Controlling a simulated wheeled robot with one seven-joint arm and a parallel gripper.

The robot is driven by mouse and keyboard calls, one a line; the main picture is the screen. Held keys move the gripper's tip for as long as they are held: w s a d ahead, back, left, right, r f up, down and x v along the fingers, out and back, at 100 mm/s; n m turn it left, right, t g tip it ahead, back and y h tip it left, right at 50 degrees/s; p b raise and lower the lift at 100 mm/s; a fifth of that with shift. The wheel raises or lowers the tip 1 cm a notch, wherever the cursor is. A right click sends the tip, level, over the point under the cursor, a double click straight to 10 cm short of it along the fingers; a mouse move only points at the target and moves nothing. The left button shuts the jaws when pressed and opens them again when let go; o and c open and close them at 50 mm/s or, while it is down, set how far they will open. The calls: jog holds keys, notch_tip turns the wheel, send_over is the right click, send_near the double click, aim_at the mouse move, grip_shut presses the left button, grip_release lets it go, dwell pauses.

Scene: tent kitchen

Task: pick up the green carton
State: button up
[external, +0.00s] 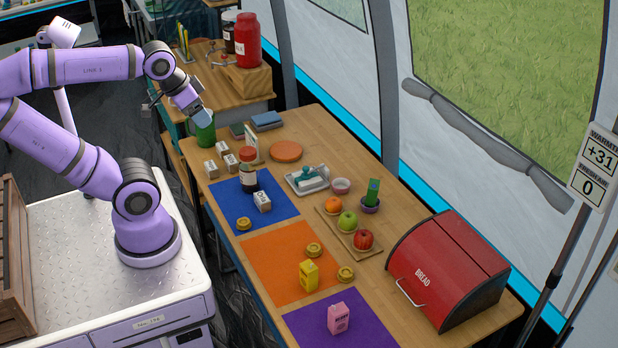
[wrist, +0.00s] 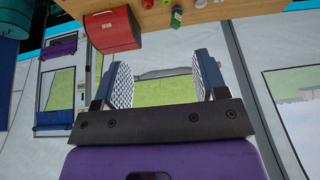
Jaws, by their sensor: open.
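My gripper (external: 199,113) is at the table's far left end, above or in front of a green cylindrical container (external: 205,134), well away from the carton. In the wrist view my gripper (wrist: 161,62) is open, with nothing between the fingers. A small green thing (wrist: 176,18) shows at the top of that view; I cannot tell whether it is the carton.
A red bread box (external: 450,268) stands right of the carton and shows in the wrist view (wrist: 113,30). A board with fruit (external: 338,233) lies just in front of it. A yellow carton (external: 308,275), a pink carton (external: 338,318) and a brown jar (external: 248,170) stand on coloured mats.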

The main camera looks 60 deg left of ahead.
jog(key=shift+o, duration=0.4)
jog(key=shift+w, duration=0.1)
jog(key=m+g+y, duration=0.3)
jog(key=m+y, duration=0.1)
jog(key=m, duration=2.2)
send_over(375, 182)
jog(key=s+d, duration=0.1)
jog(key=d, duration=0.2)
jog(key=f, duration=3.8)
jog(key=shift+a+f, duration=0.15)
jog(key=shift+a, duration=0.1)
jog(key=x, duration=1.1)
jog(key=shift+s+f, duration=0.1)
jog(key=shift+s, duration=0.15)
jog(key=c, duration=1.2)
notch_tip(375, 182, up, 10)
jog(key=shift+r, duration=0.1)
